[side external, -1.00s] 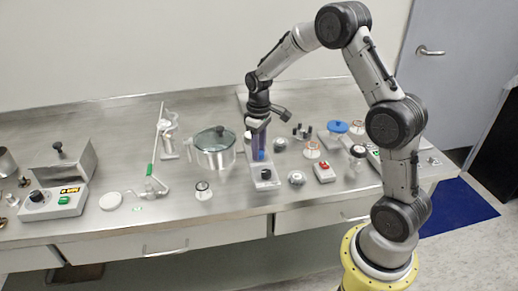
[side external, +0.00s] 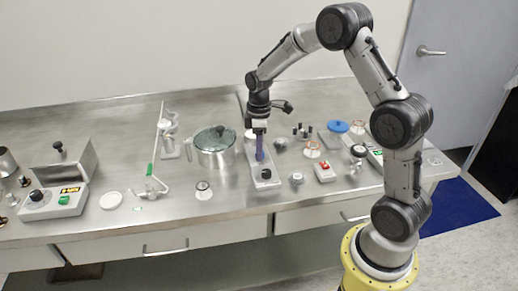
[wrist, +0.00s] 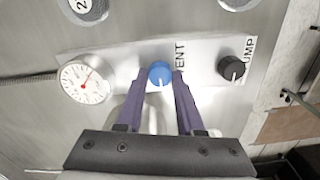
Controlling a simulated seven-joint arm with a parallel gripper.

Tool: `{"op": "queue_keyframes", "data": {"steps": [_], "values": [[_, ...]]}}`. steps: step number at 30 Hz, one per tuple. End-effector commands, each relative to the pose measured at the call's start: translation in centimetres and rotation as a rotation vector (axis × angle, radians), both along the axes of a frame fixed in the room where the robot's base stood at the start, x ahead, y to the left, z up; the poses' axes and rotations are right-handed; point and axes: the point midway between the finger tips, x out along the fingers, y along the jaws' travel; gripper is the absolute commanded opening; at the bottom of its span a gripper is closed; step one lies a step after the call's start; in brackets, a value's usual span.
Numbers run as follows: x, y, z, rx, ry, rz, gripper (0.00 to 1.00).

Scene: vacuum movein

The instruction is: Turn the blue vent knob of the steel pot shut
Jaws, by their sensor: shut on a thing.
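The blue vent knob (wrist: 159,73) sits on a light grey panel marked VENT, seen in the wrist view. My gripper (wrist: 160,80) has its two purple fingers on either side of the knob and is shut on it. In the side view my gripper (side external: 260,156) points down at the grey box (side external: 264,176), and its fingers hide the knob there. The steel pot (side external: 215,154) with a glass lid stands just left of the gripper on the bench.
A round dial gauge (wrist: 84,82) and a black pump knob (wrist: 231,68) flank the vent knob.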

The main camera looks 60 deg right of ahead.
Motion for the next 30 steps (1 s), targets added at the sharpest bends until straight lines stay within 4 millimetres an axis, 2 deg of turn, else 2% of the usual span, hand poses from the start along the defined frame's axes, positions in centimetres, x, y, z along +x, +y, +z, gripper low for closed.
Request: {"op": "queue_keyframes", "data": {"steps": [11, 12, 16, 26, 30], "values": [[0.0, 0.0, 0.1, -0.001, -0.001, 0.007, 0.0], [0.0, 0.0, 0.1, -0.001, -0.001, 0.006, 0.42], [0.0, 0.0, 0.1, -0.001, -0.001, 0.006, 0.65], [0.0, 0.0, 0.2, -0.001, -0.001, 0.004, 0.67], [0.1, 0.0, 1.4, -0.002, -0.005, 0.004, 0.67]]}}
